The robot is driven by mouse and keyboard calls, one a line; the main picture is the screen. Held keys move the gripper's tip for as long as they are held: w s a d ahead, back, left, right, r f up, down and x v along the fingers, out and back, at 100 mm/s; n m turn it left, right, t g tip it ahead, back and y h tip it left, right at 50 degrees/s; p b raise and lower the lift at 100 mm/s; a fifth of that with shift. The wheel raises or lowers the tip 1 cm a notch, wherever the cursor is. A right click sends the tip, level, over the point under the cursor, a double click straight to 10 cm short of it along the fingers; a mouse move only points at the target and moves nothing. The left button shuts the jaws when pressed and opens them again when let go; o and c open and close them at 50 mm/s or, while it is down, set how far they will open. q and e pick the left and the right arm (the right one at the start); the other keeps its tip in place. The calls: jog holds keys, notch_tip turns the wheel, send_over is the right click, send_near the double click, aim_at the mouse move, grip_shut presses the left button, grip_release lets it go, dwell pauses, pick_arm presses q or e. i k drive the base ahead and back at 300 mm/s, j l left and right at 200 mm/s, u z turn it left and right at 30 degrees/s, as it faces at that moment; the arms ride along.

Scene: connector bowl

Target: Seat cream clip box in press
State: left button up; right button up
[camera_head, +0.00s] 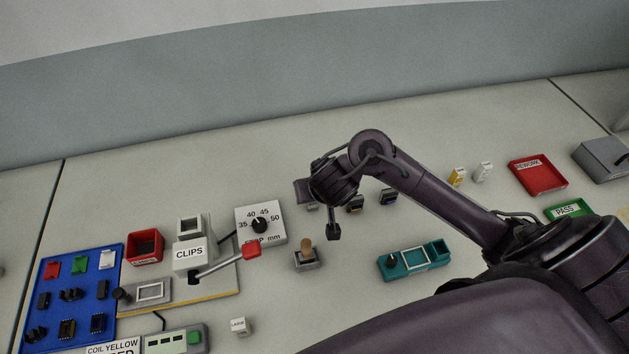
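A press-like station (215,280) with a red-handled lever (252,250) stands at the left of the bench. A pale block marked CLIPS (192,258) stands upright on it, with a square opening in its top. I cannot tell whether this block is the cream clip box or part of the press. A small pale labelled cube (239,326) lies on the bench to the station's right. My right gripper (333,232) points down over the middle of the bench, right of the station. Its fingers are small and dark, and their opening is unclear. My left gripper is out of view.
A dial box (261,224) and a wooden-knobbed fixture (306,255) stand between station and gripper. A teal fixture (413,261) is to the right.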

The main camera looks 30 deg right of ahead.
aim_at(197, 246)
jog(key=k+j, duration=0.2)
jog(key=k, duration=0.3)
jog(key=k+j, duration=0.2)
jog(key=k, duration=0.25)
jog(key=k+j, duration=0.15)
jog(key=k, duration=0.35)
